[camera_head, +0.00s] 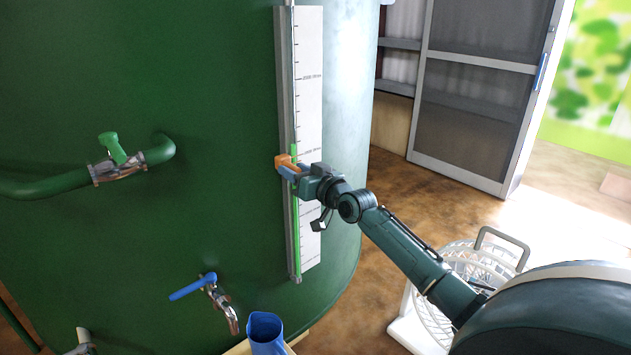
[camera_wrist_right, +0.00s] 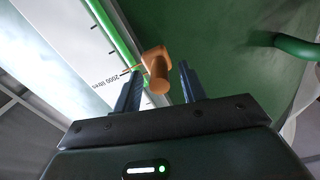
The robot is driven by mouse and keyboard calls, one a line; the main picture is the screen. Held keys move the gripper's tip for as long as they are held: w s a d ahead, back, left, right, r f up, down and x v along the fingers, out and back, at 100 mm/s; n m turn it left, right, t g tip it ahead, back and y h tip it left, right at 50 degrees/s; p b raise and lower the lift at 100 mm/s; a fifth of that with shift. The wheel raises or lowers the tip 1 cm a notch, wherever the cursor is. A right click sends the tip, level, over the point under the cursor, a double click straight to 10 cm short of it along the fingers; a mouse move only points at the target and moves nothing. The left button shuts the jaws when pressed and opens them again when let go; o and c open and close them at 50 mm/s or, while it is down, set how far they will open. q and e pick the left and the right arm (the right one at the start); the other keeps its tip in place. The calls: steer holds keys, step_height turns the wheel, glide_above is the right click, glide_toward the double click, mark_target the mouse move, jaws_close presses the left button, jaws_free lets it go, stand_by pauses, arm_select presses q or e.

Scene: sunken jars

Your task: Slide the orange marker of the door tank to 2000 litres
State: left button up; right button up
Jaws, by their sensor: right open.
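The orange marker (camera_head: 284,161) sits on the upright scale (camera_head: 311,110) of the green tank (camera_head: 200,90). In the right wrist view the marker's knob (camera_wrist_right: 157,77) lies between the two fingers, and its thin pointer reaches the scale close to the "2000 litres" label (camera_wrist_right: 104,83). My right gripper (camera_wrist_right: 160,70) is open around the knob, with a gap on both sides. In the head view the right gripper (camera_head: 291,173) is at the scale and partly overlaps the marker. My left gripper is not in view.
A green pipe with a valve (camera_head: 117,165) is on the tank's left. A blue-handled tap (camera_head: 208,287) and a blue jug (camera_head: 266,332) are below. A white fan (camera_head: 466,262) stands on the floor at right. A screen door (camera_head: 475,90) is behind.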

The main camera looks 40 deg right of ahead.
steer(key=s, duration=1.2)
steer(key=shift+d, duration=0.45)
